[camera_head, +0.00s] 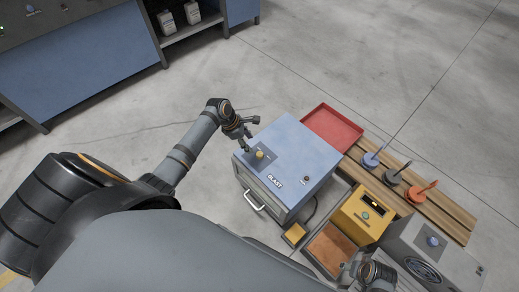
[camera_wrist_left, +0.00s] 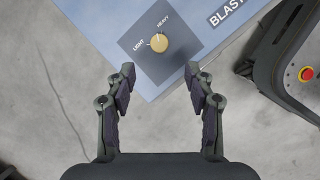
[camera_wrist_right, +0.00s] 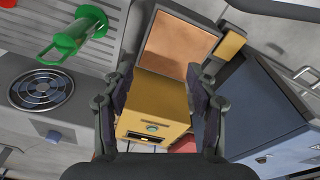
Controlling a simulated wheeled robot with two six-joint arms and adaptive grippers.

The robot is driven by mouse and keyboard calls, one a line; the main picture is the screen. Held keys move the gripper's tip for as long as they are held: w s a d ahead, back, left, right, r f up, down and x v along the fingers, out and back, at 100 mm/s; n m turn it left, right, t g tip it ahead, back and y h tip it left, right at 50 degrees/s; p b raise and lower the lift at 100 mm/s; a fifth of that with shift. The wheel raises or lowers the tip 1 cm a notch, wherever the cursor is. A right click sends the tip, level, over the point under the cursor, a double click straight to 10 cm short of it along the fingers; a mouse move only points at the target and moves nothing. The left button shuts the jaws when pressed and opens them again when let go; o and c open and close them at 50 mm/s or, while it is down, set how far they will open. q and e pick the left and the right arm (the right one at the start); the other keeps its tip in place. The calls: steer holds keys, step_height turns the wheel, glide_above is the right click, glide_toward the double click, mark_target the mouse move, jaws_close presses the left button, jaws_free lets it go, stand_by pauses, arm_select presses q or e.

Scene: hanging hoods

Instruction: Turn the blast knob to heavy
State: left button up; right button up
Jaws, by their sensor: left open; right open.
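The blast knob (camera_head: 259,154) is a round yellow knob on a dark plate on top of the blue BLAST cabinet (camera_head: 300,145). In the left wrist view the knob (camera_wrist_left: 160,42) lies between the labels LIGHT and HEAVY, with a pale mark on its left side, toward LIGHT. My left gripper (camera_head: 250,134) is open and empty beside the cabinet's corner, its fingertips short of the knob. In the left wrist view the knob is centred beyond the two fingers. My right gripper (camera_wrist_right: 157,80) is open, above the yellow box (camera_wrist_right: 155,105).
Right of the cabinet are a red tray (camera_head: 333,126), a wooden bench (camera_head: 452,212) with several coloured handled tools, and a grey fan unit (camera_head: 408,240). A brown-floored tray (camera_head: 330,248) lies in front. The floor left of the cabinet is clear.

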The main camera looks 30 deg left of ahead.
mark_target(260, 154)
arm_select(q)
steer(key=b+x, duration=0.4)
steer(key=x, duration=0.3)
steer(key=shift+f, duration=0.4)
steer(key=shift+b+x, duration=0.45)
steer(key=shift+x, duration=0.6)
steer(key=shift+w+d+f, duration=0.1)
steer(key=shift+d+f, duration=0.05)
steer(key=shift+f, duration=0.15)
arm_select(e)
steer(key=a+r+t+y, duration=0.1)
steer(key=a+r, duration=0.2)
steer(key=r, duration=0.5)
steer(key=shift+w+r, duration=0.15)
steer(key=shift+w, duration=0.15)
arm_select(q)
steer(key=shift+c, duration=0.5)
arm_select(e)
steer(key=shift+a, duration=0.1)
